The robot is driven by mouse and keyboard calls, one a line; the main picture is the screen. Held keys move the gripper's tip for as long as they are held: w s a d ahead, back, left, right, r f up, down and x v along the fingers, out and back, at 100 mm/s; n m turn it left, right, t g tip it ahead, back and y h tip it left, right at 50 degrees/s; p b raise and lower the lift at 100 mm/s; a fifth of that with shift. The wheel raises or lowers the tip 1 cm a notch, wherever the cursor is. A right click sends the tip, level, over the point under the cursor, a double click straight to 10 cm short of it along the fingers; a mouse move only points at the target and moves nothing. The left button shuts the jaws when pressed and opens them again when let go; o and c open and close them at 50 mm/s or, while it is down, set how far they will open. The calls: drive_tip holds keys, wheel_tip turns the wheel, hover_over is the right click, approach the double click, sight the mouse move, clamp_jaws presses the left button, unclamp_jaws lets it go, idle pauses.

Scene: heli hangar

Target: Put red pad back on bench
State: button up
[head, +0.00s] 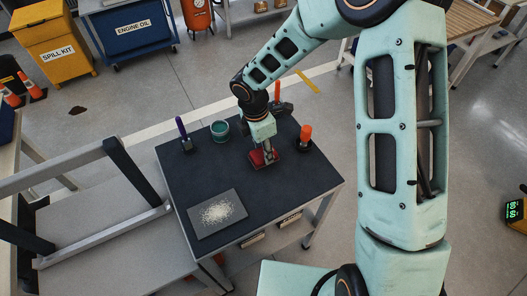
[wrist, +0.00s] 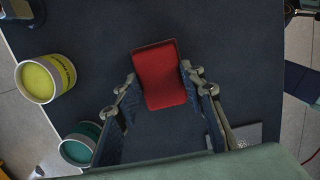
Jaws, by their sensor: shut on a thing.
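The red pad (head: 260,157) is a small red block at the middle of the dark bench (head: 172,158). In the wrist view the red pad (wrist: 163,75) lies between the two fingers, its far end reaching past the tips. My gripper (head: 264,150) points down over the bench and is shut on the pad; in the wrist view my gripper (wrist: 160,80) has a finger at each side of it. The pad is at or just above the bench top; I cannot tell whether it touches.
A grey plate with pale grains (head: 216,213) lies at the bench's front left. A teal tub (head: 220,129) and a purple-handled tool (head: 183,135) stand at the back left. An orange-topped item (head: 305,137) stands right of my gripper. The front right is clear.

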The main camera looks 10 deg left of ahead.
sight(259, 155)
drive_tip(key=shift+f, duration=0.6)
drive_tip(key=shift+f, duration=0.15)
drive_tip(key=o, duration=1)
wheel_tip(259, 155, up, 12)
drive_tip(key=s+a+p, duration=0.1)
